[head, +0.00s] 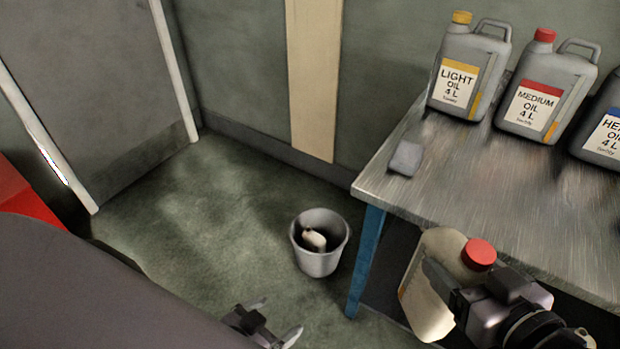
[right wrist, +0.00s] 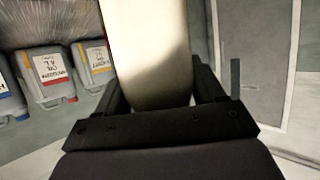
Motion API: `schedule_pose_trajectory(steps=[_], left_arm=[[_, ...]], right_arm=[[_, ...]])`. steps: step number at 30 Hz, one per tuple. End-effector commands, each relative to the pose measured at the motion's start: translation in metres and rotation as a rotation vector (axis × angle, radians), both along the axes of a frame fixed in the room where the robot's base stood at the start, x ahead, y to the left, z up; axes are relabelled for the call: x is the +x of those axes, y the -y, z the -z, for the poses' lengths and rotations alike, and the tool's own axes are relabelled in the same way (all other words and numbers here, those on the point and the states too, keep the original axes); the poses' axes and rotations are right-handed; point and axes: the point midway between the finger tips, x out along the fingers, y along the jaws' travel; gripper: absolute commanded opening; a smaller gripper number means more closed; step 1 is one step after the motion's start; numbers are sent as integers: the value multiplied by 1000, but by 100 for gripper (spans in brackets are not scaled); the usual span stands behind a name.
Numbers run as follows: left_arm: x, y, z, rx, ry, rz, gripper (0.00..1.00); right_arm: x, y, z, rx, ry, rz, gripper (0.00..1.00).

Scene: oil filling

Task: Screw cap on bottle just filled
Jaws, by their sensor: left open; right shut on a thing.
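A cream bottle (head: 428,285) is at the lower right of the head view, beside the table's front edge, tilted in the picture. A red cap (head: 479,254) shows at its top; I cannot tell how tightly it sits. My right gripper (head: 462,290) is shut on the bottle. In the right wrist view the pale bottle body (right wrist: 146,50) stands between the two fingers (right wrist: 160,100). My left gripper (head: 272,330) is open and empty at the bottom edge of the head view, well left of the bottle.
A metal table (head: 465,185) carries a light oil can (head: 465,75), a medium oil can (head: 540,95), a partly cut-off can (head: 605,130) and a grey block (head: 406,157). A grey bucket (head: 318,262) with a small pale object inside stands on the floor. Floor left of it is clear.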

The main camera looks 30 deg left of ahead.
Motion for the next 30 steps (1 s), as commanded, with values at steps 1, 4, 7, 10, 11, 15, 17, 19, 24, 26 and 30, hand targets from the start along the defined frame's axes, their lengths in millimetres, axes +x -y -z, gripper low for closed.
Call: schedule_pose_trajectory(steps=[1, 4, 7, 10, 11, 15, 17, 19, 24, 26, 30], left_arm=[[0, 0, 0, 0, 0, 0, 93], [0, 0, 0, 1, 1, 1, 93], [0, 0, 0, 1, 1, 1, 93], [0, 0, 0, 1, 1, 1, 93], [0, 0, 0, 1, 1, 1, 93], [1, 0, 0, 0, 2, 1, 93], [1, 0, 0, 0, 2, 1, 93], [1, 0, 0, 0, 2, 1, 93], [1, 0, 0, 0, 2, 1, 93], [1, 0, 0, 0, 2, 1, 93], [1, 0, 0, 1, 2, 0, 93]], right_arm=[[0, 0, -1, 2, 4, 0, 0], [0, 0, -1, 2, 4, 0, 0], [0, 0, -3, 4, 7, 0, 0], [1, 2, -1, 6, 4, 13, 0], [2, 4, 0, 7, 3, 22, 0], [7, 18, 7, 19, -4, 102, 0], [10, 28, 12, 25, -8, 153, 0], [13, 42, 19, 32, -12, 222, 0], [16, 84, 38, 36, -16, 413, 0], [15, 100, 44, 32, -15, 480, 0], [11, 131, 57, 19, -8, 601, 0]])
